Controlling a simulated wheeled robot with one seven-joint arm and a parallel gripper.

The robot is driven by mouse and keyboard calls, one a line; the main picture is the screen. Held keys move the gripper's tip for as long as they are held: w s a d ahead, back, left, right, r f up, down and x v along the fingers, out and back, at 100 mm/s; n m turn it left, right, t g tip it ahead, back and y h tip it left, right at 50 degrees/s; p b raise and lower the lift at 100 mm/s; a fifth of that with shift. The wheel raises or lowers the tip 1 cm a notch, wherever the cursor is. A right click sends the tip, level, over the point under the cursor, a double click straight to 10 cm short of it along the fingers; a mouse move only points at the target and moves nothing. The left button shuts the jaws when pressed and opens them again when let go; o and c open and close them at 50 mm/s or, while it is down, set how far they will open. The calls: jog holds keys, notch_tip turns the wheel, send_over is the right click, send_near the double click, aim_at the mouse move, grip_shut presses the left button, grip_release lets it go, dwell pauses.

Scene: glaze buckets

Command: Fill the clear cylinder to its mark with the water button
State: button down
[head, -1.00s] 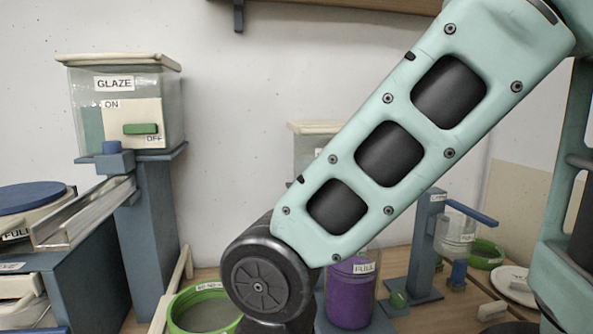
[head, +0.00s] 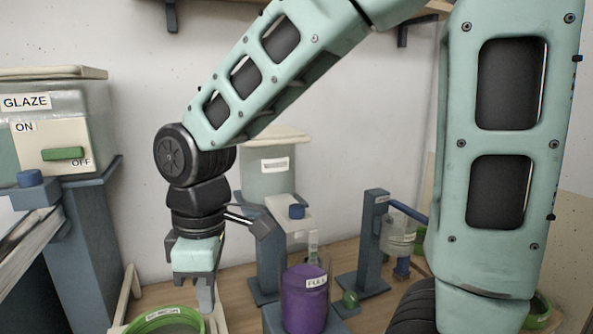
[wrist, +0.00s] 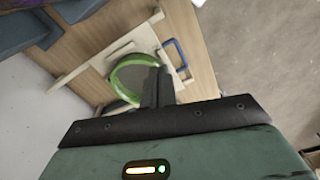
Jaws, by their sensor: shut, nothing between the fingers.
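A clear cylinder (head: 305,301) with a FULL label stands below the middle of the head view; purple fills it to about the label, and its upper walls look clear. Behind it is a dispenser with a pale tank (head: 270,176) and a blue knob (head: 297,212). A green button (head: 350,299) sits low to the cylinder's right. I cannot tell which of these is the water button. My gripper (head: 206,299) points down, shut and empty, left of the cylinder and apart from it. In the wrist view its fingers (wrist: 157,84) show beside a green-rimmed bucket (wrist: 112,80).
The glaze tank (head: 62,118) with a green ON/OFF switch (head: 63,154) stands on a column at left. The green-rimmed bucket (head: 150,322) is below my gripper. A second stand (head: 375,240) with a blue lever (head: 408,211) and a clear vessel (head: 400,240) is right.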

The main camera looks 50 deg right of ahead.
jog(key=w+d+r+n+p, duration=0.1)
jog(key=w+d+r+p, duration=0.45)
jog(key=d+r, duration=0.6)
notch_tip(320, 180, up, 8)
jog(key=r+n+p, duration=0.1)
jog(key=n+p, duration=0.1)
jog(key=p, duration=0.1)
send_over(297, 205)
jog(key=shift+s+f+h, duration=0.15)
jog(key=shift+f+h, duration=0.15)
jog(key=shift+f, duration=0.05)
notch_tip(297, 205, down, 14)
jog(key=p, duration=0.4)
